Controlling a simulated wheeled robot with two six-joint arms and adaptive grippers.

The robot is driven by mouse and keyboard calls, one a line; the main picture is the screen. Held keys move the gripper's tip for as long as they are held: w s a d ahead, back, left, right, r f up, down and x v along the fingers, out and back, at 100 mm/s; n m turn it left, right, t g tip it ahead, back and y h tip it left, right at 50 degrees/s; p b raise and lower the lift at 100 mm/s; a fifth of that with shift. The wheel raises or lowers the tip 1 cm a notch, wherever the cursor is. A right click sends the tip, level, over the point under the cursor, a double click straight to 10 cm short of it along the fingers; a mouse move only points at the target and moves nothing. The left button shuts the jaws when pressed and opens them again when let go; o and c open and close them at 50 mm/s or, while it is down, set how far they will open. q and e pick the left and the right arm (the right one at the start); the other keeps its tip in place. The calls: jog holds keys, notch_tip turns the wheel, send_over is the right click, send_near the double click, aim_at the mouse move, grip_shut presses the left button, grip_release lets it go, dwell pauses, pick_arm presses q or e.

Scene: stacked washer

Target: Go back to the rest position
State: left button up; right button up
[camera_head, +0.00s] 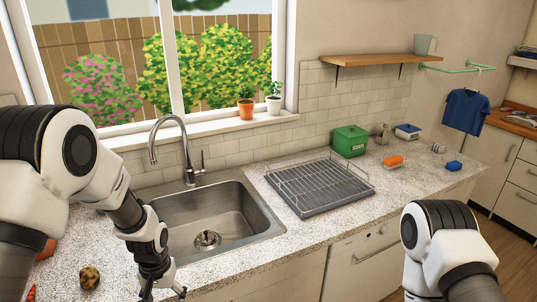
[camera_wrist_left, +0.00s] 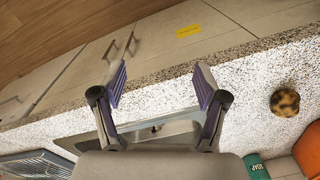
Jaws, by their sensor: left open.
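My left gripper (camera_head: 163,292) hangs over the front edge of the counter, just in front of the sink, at the bottom of the head view. In the left wrist view my left gripper (camera_wrist_left: 160,86) has its two fingers spread wide with nothing between them. The counter edge and the cabinet fronts lie beyond the fingertips. My right arm shows at the bottom right of the head view, in front of the lower cabinets. Its gripper is outside the picture.
The sink (camera_head: 268,220) with its faucet (camera_head: 187,150) lies beside my left arm. A dish rack (camera_head: 320,187) stands right of it. A spotted brown ball (camera_head: 90,277) lies left of my left gripper.

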pick_arm(q)
jog(key=s+f+b, duration=0.9)
jog(key=s+f, duration=1.6)
jog(key=s, duration=0.1)
jog(key=shift+a+f, duration=0.25)
jog(key=shift+f, duration=0.15)
pick_arm(e)
notch_tip(320, 180, down, 10)
jog(key=shift+w, duration=0.35)
